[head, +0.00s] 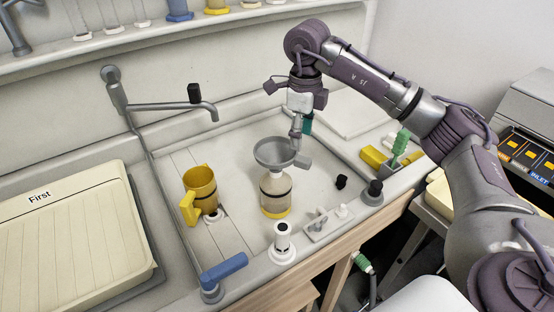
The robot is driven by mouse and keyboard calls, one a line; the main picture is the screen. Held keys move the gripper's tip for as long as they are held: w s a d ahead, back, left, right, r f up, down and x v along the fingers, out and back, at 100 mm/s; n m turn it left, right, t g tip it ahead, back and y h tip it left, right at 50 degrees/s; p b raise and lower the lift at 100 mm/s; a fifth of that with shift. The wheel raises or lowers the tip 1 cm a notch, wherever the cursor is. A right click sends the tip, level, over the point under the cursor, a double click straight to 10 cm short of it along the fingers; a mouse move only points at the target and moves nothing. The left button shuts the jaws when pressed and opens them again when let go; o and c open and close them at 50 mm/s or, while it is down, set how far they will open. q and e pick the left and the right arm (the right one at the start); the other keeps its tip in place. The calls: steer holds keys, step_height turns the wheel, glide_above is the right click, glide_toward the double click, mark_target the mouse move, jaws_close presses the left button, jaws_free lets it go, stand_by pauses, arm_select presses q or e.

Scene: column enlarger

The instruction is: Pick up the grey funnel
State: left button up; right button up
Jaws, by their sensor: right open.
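The grey funnel (270,151) sits mouth up on top of a bottle (275,190) with a yellow base, standing in the sink basin. My right gripper (299,147) comes down from above at the funnel's right side. It is open, and its fingers are at the funnel's right rim. I cannot tell whether they touch it. My left gripper is not in view.
A yellow jug (201,188) stands left of the bottle. A white-topped bottle (282,243) and a blue-handled tap (223,271) are at the front edge. A swivel faucet (165,107) reaches over the back left. A tray labelled First (75,240) lies at left.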

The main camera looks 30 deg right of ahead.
mark_target(300, 157)
step_height(300, 157, down, 3)
steer(key=shift+w+r, duration=0.15)
steer(key=shift+r, duration=0.05)
steer(key=shift+f, duration=0.25)
steer(key=f+p, duration=0.2)
steer(key=f, duration=0.2)
steer(key=shift+s+p, duration=0.2)
steer(key=shift+p, duration=0.1)
steer(key=shift+f, duration=0.65)
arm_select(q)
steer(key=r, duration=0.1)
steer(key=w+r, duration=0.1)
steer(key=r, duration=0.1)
arm_select(e)
jaws_close()
